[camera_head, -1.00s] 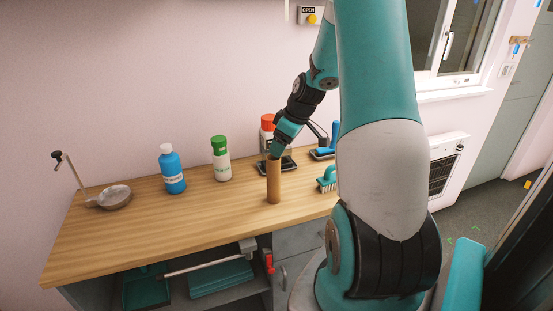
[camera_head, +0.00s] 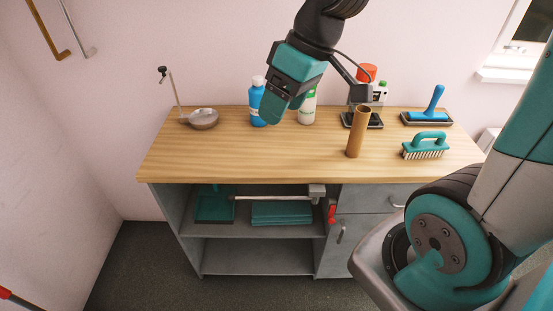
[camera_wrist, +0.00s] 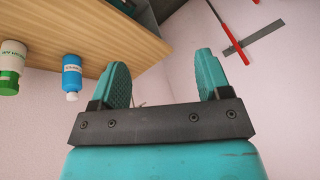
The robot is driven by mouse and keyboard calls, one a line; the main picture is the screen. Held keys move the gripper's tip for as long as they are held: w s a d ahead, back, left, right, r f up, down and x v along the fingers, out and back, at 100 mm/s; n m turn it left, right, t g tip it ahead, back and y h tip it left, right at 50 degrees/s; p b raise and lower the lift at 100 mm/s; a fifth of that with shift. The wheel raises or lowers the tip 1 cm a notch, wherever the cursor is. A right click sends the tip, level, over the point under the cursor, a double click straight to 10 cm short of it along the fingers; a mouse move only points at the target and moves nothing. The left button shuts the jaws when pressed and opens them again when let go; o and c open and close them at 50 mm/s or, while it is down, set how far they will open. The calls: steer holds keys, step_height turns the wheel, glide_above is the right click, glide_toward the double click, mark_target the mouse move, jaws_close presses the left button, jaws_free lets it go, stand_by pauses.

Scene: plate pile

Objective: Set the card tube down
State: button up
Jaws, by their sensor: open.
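The card tube (camera_head: 358,134) is a brown open cylinder. It stands upright on the wooden worktop (camera_head: 240,157), right of the middle and near the front, with nothing holding it. My gripper (camera_head: 276,112) is up and left of the tube, well apart from it, in front of the blue bottle in the head view. In the wrist view my gripper (camera_wrist: 166,80) shows two teal fingers spread wide with nothing between them. The tube is not in the wrist view.
A blue bottle (camera_head: 257,103) and a white bottle (camera_head: 308,106) stand behind my gripper. A teal scrubbing brush (camera_head: 426,146) lies right of the tube, with a blue-handled tool (camera_head: 430,113) behind it. A metal pan (camera_head: 203,119) is at the left. The worktop's front left is clear.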

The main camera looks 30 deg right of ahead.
steer(key=s+a+n+g, duration=0.1)
steer(key=s+a+g, duration=0.1)
steer(key=s+a, duration=0.7)
steer(key=s, duration=0.3)
steer(key=shift+r, duration=0.25)
steer(key=shift+c, duration=0.3)
